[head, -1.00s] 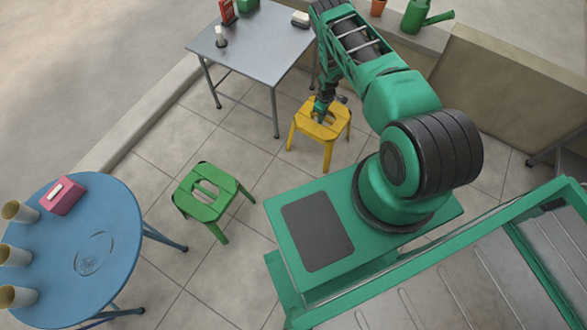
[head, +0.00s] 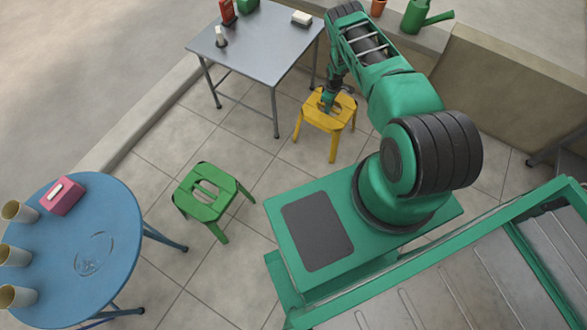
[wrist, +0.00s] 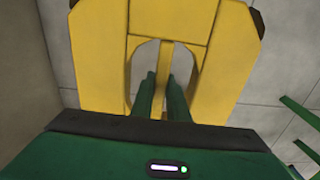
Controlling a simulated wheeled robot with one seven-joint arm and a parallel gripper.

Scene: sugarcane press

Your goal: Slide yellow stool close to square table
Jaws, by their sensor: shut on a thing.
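The yellow stool (head: 318,117) stands upright on the tiled floor, to the right of the grey square table (head: 252,52) and a short gap from its near right leg. My gripper (head: 328,104) reaches down onto the stool's seat from above. In the wrist view, the yellow seat (wrist: 112,50) fills the upper middle. My gripper's two green fingers (wrist: 162,92) are shut on the seat's central bar, inside its opening. The fingertips are partly hidden by the bar and seat in the head view.
A green stool (head: 207,195) stands left of my base. A round blue table (head: 120,235) with cups and a pink box is at the far left. A low wall with a green watering can (head: 415,18) runs behind. Floor between the stools is clear.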

